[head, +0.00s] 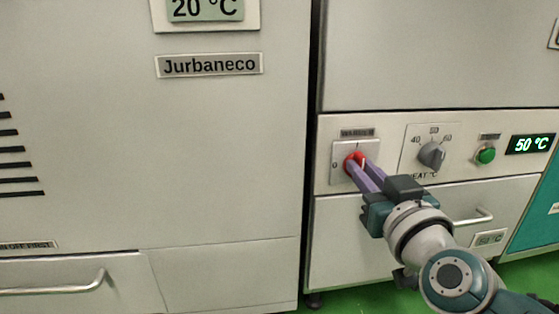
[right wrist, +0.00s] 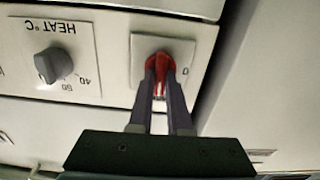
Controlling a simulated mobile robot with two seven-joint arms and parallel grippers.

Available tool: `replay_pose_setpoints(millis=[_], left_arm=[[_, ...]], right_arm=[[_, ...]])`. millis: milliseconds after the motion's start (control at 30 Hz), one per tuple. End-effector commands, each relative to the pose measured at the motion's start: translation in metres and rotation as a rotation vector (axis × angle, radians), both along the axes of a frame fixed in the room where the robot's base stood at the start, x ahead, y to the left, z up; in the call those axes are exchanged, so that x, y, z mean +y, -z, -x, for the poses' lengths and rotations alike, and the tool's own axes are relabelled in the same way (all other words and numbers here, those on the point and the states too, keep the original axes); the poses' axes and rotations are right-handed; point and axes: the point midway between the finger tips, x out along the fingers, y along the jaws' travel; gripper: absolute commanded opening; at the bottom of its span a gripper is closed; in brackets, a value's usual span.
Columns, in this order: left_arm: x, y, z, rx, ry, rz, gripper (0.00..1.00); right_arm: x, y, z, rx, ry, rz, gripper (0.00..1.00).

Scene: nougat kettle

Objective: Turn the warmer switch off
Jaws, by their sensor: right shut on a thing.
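The warmer switch is a red rotary knob (head: 353,160) on a pale square plate (head: 340,174), under a small dark label, with a 0 mark at its left. It also shows in the right wrist view as a red knob (right wrist: 160,72) with a white line on its ridge. My right gripper (head: 364,168) has its two purple-grey fingers on either side of the knob's ridge and is shut on it. The fingers hide part of the knob, and its exact turn angle is hard to read. My left gripper is not in view.
Right of the switch are a grey heat dial (head: 432,155), a green button (head: 485,155) and a display (head: 530,144) reading 50 °C. A drawer handle (head: 472,218) sticks out below. A large cabinet (head: 220,170) stands at the left.

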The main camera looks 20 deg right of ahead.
Motion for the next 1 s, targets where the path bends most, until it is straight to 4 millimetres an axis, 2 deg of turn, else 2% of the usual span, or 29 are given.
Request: replay_pose_setpoints(millis=[267, 600, 1000], left_arm=[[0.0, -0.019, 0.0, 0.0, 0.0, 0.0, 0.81], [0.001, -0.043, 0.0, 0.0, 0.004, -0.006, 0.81], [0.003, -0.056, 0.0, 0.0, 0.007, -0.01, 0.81]], right_arm=[[0.001, -0.003, 0.0, 0.04, -0.002, 0.156, 0.0], [0.003, -0.002, -0.001, 0.113, -0.001, 0.46, 0.0], [0.004, 0.001, -0.001, 0.201, 0.0, 0.83, 0.0]])
